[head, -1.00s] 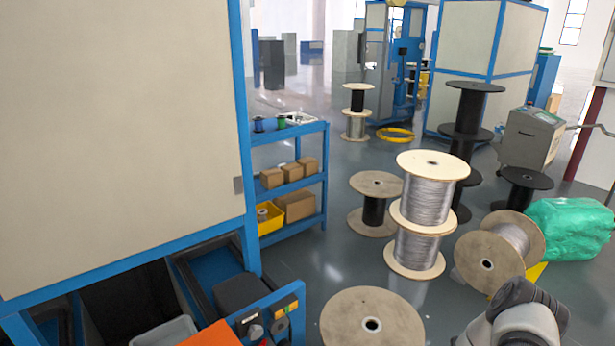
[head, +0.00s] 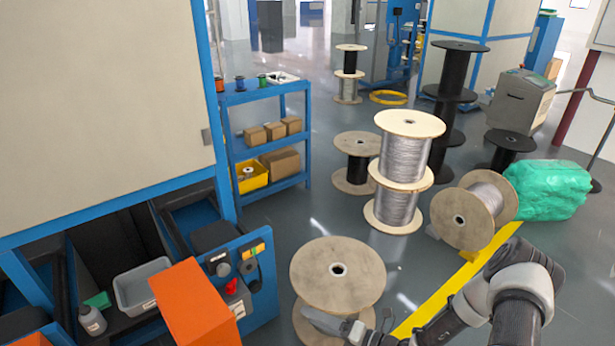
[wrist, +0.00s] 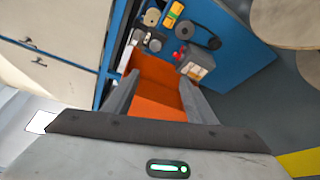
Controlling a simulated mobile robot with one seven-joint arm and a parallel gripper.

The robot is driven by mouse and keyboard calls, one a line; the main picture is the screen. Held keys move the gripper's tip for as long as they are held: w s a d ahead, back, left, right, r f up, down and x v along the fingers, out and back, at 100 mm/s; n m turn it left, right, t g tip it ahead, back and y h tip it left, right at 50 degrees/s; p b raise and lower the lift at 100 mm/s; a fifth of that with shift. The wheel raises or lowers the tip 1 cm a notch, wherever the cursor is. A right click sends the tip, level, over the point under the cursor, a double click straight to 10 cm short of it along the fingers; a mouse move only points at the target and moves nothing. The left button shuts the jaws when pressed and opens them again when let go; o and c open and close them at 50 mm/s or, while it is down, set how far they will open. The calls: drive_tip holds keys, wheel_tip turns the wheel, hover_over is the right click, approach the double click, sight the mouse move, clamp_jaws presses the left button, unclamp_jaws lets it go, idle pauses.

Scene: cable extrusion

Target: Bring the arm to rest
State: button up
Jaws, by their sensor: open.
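My arm (head: 515,300) reaches in from the lower right of the head view, bent at the elbow. My gripper (head: 325,320) points left there, in front of a large wooden spool (head: 338,268). In the wrist view my gripper (wrist: 157,90) has its two grey fingers spread apart with nothing held between them. Beyond the fingers lies an orange panel (wrist: 150,75), which also shows in the head view (head: 195,305). A gap shows between the gripper and this panel in the head view.
A blue control panel (head: 262,300) with knobs and a grey bin (head: 142,285) stand at the lower left. Stacked wire spools (head: 405,160), a tilted spool (head: 465,218) and a green wrapped bundle (head: 550,188) stand behind my arm. Grey floor (head: 325,215) is clear beside the blue shelf (head: 232,150).

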drive_tip(key=s+d+r+n+g+h, duration=0.1)
drive_tip(key=s+r+n+g+h, duration=0.3)
drive_tip(key=r+n, duration=0.7)
drive_tip(key=s+r+n+g, duration=0.2)
drive_tip(key=r+n+g, duration=0.4)
drive_tip(key=r+n, duration=0.45)
drive_tip(key=s+d+r+n+t+h, duration=0.2)
drive_tip(key=s+d+r+n+h, duration=0.15)
drive_tip(key=r+n, duration=0.3)
drive_tip(key=s+d+r+n+t+h, duration=0.3)
drive_tip(key=s+r+n, duration=0.2)
drive_tip(key=r, duration=0.3)
drive_tip(key=s+d+r+n+t+h, duration=0.2)
drive_tip(key=s+d+r+n+h, duration=0.25)
drive_tip(key=r, duration=0.25)
wheel_tip(320, 180, up, 24)
drive_tip(key=n+y+p, duration=0.1)
drive_tip(key=p, duration=2.3)
drive_tip(key=shift+a+r, duration=0.2)
drive_tip(key=shift+w, duration=0.1)
